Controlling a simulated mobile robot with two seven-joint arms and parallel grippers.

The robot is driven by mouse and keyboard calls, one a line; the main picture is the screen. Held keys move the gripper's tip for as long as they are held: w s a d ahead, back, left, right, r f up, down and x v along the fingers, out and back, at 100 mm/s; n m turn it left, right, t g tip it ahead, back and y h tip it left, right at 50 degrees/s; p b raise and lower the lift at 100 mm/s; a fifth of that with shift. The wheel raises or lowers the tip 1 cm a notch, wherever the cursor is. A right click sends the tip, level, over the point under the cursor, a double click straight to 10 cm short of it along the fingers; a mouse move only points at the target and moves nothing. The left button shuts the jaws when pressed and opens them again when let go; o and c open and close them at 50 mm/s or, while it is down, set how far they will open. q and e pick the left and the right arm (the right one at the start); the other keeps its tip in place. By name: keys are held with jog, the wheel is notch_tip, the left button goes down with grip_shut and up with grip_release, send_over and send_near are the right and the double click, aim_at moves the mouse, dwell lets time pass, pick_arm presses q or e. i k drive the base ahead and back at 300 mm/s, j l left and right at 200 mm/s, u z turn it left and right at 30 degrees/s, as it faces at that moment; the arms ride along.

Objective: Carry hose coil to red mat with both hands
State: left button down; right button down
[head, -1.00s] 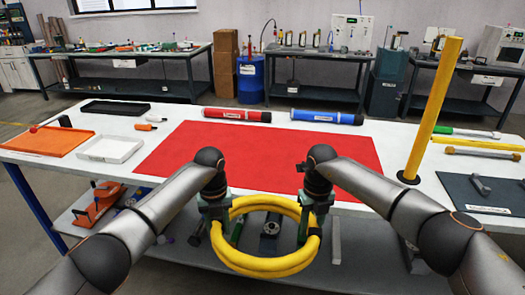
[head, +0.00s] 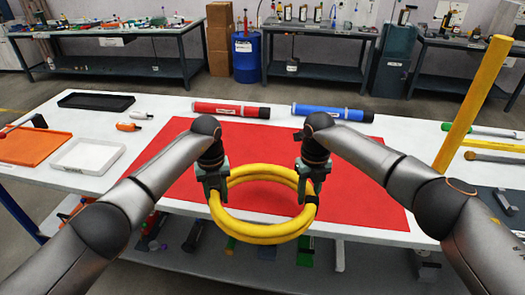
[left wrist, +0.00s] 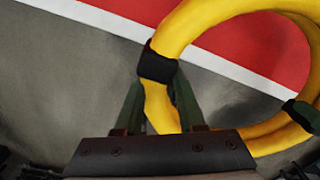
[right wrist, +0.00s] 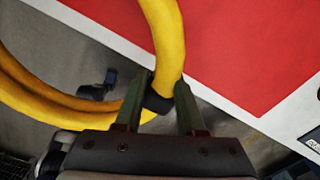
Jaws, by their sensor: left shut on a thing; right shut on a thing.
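The yellow hose coil (head: 262,235) is held between my two grippers, with black bands on it. My left gripper (head: 217,192) is shut on the coil's left side, and the left wrist view shows its fingers (left wrist: 168,105) on either side of the hose beside a black band. My right gripper (head: 312,183) is shut on the coil's right side, also seen in the right wrist view (right wrist: 160,103). The red mat (head: 262,155) lies flat on the white table. In the head view the coil overlaps the mat's near part and the table's front edge.
A red tube (head: 230,109) and a blue tube (head: 332,112) lie behind the mat. A yellow post (head: 474,100) stands to the right. A white tray (head: 88,156), an orange tray (head: 33,147) and a black tray (head: 96,101) are at the left.

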aim_at(262, 160)
jog(key=i, duration=0.85)
